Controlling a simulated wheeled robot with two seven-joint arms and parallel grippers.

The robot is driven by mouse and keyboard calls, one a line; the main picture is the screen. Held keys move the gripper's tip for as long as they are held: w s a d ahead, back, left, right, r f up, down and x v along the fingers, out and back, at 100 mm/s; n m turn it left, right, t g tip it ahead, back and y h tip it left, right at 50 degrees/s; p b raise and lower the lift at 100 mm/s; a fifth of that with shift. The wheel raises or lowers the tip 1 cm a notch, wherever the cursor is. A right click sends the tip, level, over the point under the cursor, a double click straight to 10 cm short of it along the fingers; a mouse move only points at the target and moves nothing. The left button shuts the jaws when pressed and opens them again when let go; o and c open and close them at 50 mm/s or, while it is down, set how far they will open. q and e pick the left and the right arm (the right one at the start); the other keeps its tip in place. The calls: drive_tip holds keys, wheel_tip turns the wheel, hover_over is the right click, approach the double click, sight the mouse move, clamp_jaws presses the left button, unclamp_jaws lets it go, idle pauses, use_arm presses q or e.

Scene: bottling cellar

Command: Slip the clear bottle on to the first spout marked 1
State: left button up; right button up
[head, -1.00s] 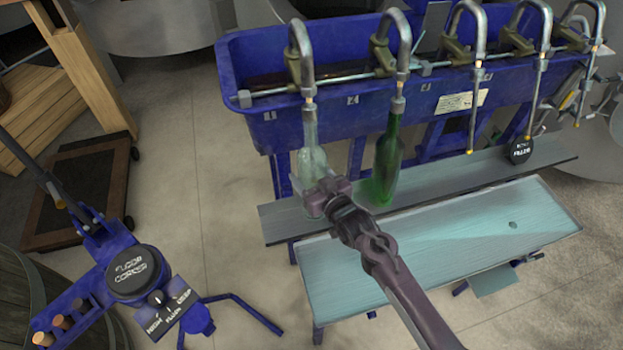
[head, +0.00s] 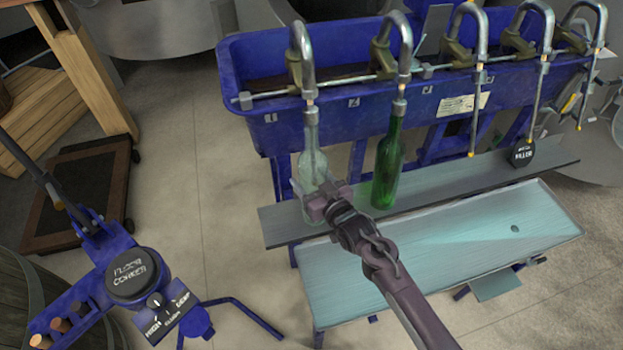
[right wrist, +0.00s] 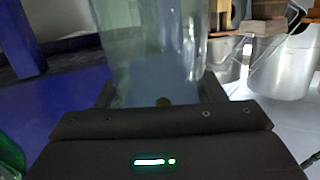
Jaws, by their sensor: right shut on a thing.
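The clear bottle (head: 313,165) is upright under the first spout (head: 303,50), above the tag marked 1 (head: 271,117) at the left of the blue trough. Its mouth is at the lower end of the spout, and the spout's tube seems to run into the neck. My right gripper (head: 322,203) is shut on the lower part of the bottle, which also fills the middle of the right wrist view (right wrist: 155,50). The gripper hides part of the bottle's base, so I cannot tell whether it touches the shelf. My left gripper is not in view.
A green bottle (head: 387,165) stands under the second spout, close to the right. A grey shelf (head: 470,180) and a pale tray (head: 430,260) run below the spouts. The blue trough (head: 330,125) is behind. A floor corker (head: 133,273) stands at lower left.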

drive_tip(key=shift+f+b, duration=0.4)
drive_tip(key=shift+f, duration=0.15)
